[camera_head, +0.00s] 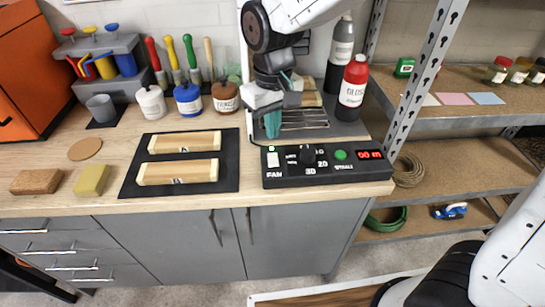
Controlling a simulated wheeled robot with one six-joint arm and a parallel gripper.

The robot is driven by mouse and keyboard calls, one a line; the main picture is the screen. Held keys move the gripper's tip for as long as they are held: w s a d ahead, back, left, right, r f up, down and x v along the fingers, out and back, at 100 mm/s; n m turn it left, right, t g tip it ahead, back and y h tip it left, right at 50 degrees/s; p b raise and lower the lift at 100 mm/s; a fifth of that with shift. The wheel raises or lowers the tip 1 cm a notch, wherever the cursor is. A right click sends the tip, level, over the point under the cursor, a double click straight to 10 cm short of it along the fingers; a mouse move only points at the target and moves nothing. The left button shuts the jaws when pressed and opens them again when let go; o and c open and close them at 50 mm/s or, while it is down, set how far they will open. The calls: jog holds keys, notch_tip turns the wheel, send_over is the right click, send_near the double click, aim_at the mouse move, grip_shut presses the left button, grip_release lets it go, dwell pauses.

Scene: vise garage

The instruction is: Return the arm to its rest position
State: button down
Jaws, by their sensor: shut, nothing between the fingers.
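My gripper (273,124) hangs from my white and black arm over the workbench. Its teal fingertips point down, close together, just behind the black control panel (325,166) and in front of a metal grate (305,119). The gripper is shut and holds nothing. Whether the fingertips touch anything below cannot be told. The arm comes in from the top of the view, and its base part shows at the lower right. The arm hides part of the area behind the grate.
Two wooden blocks (178,172) lie on a black mat (228,182) left of the gripper. Paint jars (187,100) stand close left. A red bottle (353,88) and a metal shelf post (424,75) stand close right.

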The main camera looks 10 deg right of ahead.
jog(key=shift+r, duration=0.55)
jog(key=s+d+r+m, duration=0.2)
jog(key=s+d+r, duration=0.1)
jog(key=s+d, duration=0.6)
jog(key=s+d+r+m+t, duration=0.1)
jog(key=s+d+r+m, duration=0.2)
jog(key=s+d, duration=0.7)
jog(key=shift+s+d+r+m, duration=0.3)
jog(key=shift+d+r, duration=0.2)
jog(key=shift+d, duration=0.4)
